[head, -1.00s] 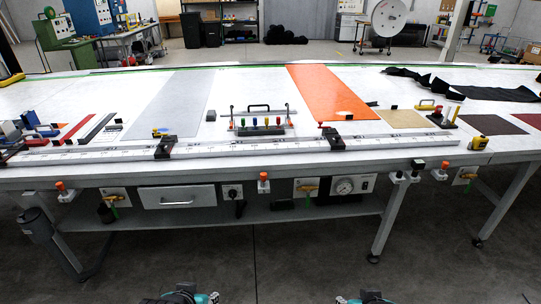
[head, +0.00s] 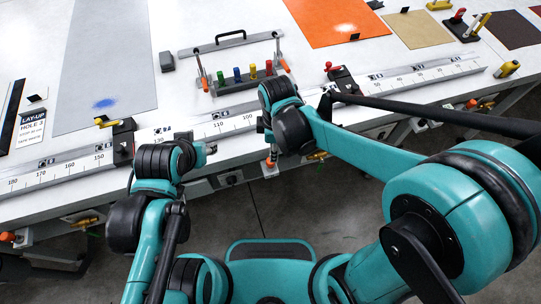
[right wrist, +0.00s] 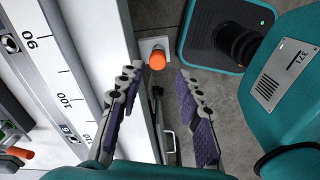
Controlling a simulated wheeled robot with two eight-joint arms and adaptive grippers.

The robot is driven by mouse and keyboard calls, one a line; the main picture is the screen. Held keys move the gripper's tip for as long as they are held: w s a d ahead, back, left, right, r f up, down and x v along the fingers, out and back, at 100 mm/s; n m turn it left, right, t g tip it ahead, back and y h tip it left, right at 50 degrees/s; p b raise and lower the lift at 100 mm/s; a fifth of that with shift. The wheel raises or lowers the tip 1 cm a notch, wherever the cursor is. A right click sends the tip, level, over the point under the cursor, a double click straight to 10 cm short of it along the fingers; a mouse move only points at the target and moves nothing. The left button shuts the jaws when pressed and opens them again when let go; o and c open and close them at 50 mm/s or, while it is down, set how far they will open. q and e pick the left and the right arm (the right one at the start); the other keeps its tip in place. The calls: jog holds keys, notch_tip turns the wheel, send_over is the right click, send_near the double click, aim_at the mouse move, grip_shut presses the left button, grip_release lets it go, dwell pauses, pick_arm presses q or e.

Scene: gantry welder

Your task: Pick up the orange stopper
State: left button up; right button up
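An orange round-topped piece, matching the orange stopper (right wrist: 157,60), stands on a white bracket at the table's front edge. In the head view the orange piece (head: 270,164) shows just below my right gripper (head: 266,128), partly hidden by it. In the right wrist view my right gripper (right wrist: 157,76) is open, with purple-padded fingers apart on either side of the line to the stopper. The stopper lies beyond the fingertips, and nothing is held. My left gripper (head: 207,150) is over the ruler rail; its fingers are small and partly hidden.
A ruler rail (head: 215,130) runs along the table's front edge, with black stops (head: 123,142) on it. Behind it is a rack with coloured pegs (head: 237,74) and orange-handled clamps. Orange (head: 325,20) and grey sheets (head: 105,60) lie farther back. Floor is open in front.

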aim_at(270, 165)
jog(key=shift+w+a+f+n+b, duration=0.1)
jog(key=shift+a+f+n+b, duration=0.15)
jog(key=shift+f, duration=0.35)
jog(key=shift+w+a+f+n+b, duration=0.1)
jog(key=shift+a+f+n+b, duration=0.1)
jog(key=shift+f, duration=0.35)
jog(key=shift+s+f, duration=0.15)
jog(key=shift+f, duration=0.2)
jog(key=f+b, duration=0.1)
jog(key=f, duration=0.1)
jog(key=f+b, duration=0.1)
jog(key=f, duration=0.2)
jog(key=shift+w+a, duration=0.1)
jog(key=shift+w, duration=0.1)
jog(key=c, duration=0.7)
